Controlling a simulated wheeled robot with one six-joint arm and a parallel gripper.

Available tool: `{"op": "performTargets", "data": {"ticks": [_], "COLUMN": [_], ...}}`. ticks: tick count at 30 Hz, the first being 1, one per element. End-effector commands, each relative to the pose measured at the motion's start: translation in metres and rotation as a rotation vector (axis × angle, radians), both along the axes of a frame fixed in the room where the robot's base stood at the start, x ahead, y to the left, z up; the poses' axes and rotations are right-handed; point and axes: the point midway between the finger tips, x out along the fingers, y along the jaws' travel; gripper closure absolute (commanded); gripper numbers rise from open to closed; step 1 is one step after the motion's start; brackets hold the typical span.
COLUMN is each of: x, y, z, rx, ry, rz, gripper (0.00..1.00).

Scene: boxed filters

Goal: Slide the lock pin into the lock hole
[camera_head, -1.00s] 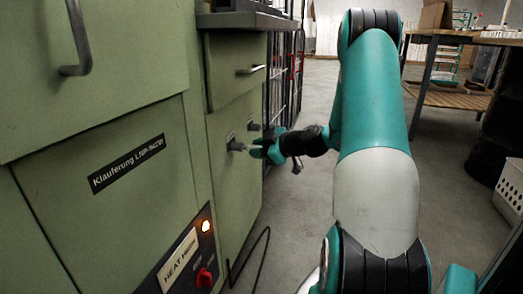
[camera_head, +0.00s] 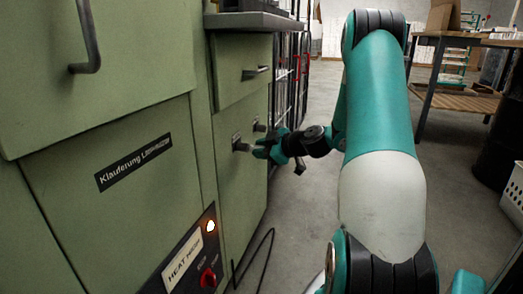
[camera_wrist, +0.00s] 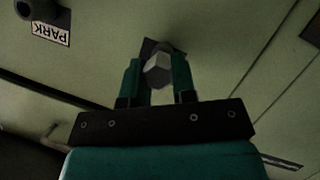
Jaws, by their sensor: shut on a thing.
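My gripper (camera_head: 262,151) is at the green cabinet front, in front of the nearer of two small dark fittings (camera_head: 239,143). In the wrist view my gripper (camera_wrist: 158,82) has its two teal fingers on either side of a grey faceted pin end (camera_wrist: 158,70). This is the lock pin, and the fingers are shut on it. A dark plate (camera_wrist: 150,47) shows behind the pin on the cabinet face. The pin hides the lock hole, and I cannot tell how far in it sits. Another round dark fitting (camera_wrist: 32,10) is beside an upside-down PARK label (camera_wrist: 50,26).
A black cable (camera_head: 252,262) lies on the floor. A workbench (camera_head: 460,42) stands at the back right.

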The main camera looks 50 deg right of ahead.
Motion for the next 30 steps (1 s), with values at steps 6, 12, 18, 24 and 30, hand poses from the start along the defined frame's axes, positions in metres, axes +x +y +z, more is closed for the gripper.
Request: {"op": "performTargets", "data": {"ticks": [6, 12, 18, 24, 30], "x": [0.0000, 0.0000, 0.0020, 0.0062, 0.0059], "y": [0.0001, 0.0001, 0.0009, 0.0024, 0.0023], "z": [-0.0008, -0.0001, -0.0006, -0.0003, -0.0001], "rx": [-0.001, 0.000, -0.002, -0.001, -0.001], "ry": [0.000, 0.000, 0.000, -0.001, -0.001], "rz": [0.000, 0.000, 0.001, 0.000, 0.000], "gripper": [0.99, 0.99, 0.99, 0.99, 0.99]}}
